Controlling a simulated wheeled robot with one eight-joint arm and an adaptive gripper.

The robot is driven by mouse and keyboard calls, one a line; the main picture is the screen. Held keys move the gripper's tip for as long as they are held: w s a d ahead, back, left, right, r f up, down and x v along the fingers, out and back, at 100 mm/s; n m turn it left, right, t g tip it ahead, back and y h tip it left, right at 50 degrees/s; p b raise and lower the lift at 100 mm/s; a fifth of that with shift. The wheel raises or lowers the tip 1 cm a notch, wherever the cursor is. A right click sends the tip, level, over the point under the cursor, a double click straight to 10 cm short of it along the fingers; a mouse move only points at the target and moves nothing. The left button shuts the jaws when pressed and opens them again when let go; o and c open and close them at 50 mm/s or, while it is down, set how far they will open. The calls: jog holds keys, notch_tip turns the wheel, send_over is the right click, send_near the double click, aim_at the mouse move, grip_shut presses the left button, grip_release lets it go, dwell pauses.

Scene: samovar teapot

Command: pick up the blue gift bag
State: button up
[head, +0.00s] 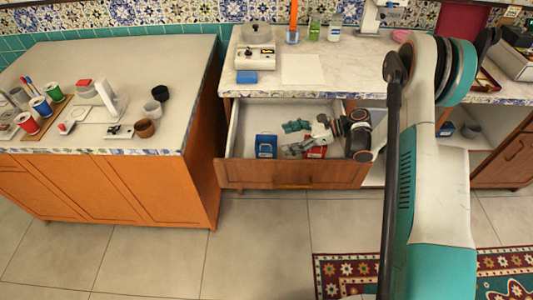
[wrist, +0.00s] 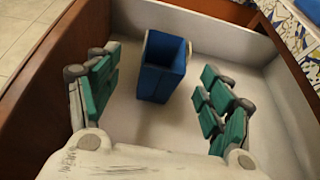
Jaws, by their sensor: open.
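The blue gift bag (head: 266,146) stands upright in the open drawer (head: 232,174), toward its left side in the head view. In the wrist view the blue bag (wrist: 155,82) is open at the top, with a pale handle or edge behind its rim. My gripper (head: 287,138) is inside the drawer, just right of the bag in the head view. Its teal-padded fingers are spread wide. In the wrist view my gripper (wrist: 158,68) has one finger on each side of the bag, with visible gaps, and seems to hold nothing.
The drawer's wooden front (head: 285,176) and pale walls enclose the space. The marble counter (head: 345,72) is above and behind. A separate cabinet (head: 110,190) stands at left, with floor between.

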aim_at(266, 141)
jog(key=shift+w+b+x, duration=0.15)
jog(key=shift+b+x, duration=0.7)
jog(key=shift+x, duration=1.4)
jog(key=shift+w+b+x, duration=0.2)
jog(key=shift+b+x, duration=0.65)
jog(key=shift+x, duration=1.4)
jog(key=shift+r, duration=0.2)
jog(key=c, duration=1)
